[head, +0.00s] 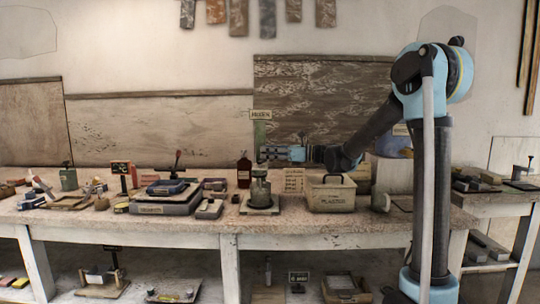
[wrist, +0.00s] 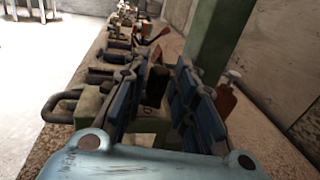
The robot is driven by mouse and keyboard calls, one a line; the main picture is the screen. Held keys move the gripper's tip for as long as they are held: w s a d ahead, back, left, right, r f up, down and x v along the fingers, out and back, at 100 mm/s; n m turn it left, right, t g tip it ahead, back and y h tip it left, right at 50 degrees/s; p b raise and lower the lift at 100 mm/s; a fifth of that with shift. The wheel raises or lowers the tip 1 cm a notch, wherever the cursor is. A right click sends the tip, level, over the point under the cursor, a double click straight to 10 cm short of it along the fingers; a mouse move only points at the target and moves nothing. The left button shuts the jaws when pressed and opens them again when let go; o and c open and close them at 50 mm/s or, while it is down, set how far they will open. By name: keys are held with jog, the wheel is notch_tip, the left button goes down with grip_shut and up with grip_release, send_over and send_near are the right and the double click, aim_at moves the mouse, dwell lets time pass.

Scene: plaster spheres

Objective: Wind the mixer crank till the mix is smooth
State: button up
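The mixer (head: 260,193) is a small grey pot on a light base on the workbench, below a sign reading MIXER (head: 262,114) on a green post. Its crank is not clear in the head view. My gripper (head: 270,153) is above the mixer in front of the post, pointing left, with its fingers apart. In the wrist view, the blue-padded fingers of my gripper (wrist: 160,100) stand apart. Dark and greenish shapes show between and below them; I cannot tell whether they touch. A grey metal loop (wrist: 62,105) is left of the fingers. The mix is hidden.
A box marked PLASTER (head: 331,192) stands right of the mixer. A dark red bottle (head: 244,171) stands to its left, then a grey case (head: 165,197) and several tools. The green post (wrist: 213,35) rises close on the right in the wrist view.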

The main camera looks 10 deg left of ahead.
grip_shut()
jog(key=shift+w+a+n+g, duration=0.2)
jog(key=shift+a+n+g, duration=0.15)
jog(key=shift+n+g, duration=0.55)
jog(key=shift+g, duration=0.3)
jog(key=shift+o, duration=1.1)
grip_release()
jog(key=shift+s+d+m+t, duration=0.1)
jog(key=shift+s+m+t, duration=0.05)
jog(key=shift+m+t, duration=0.25)
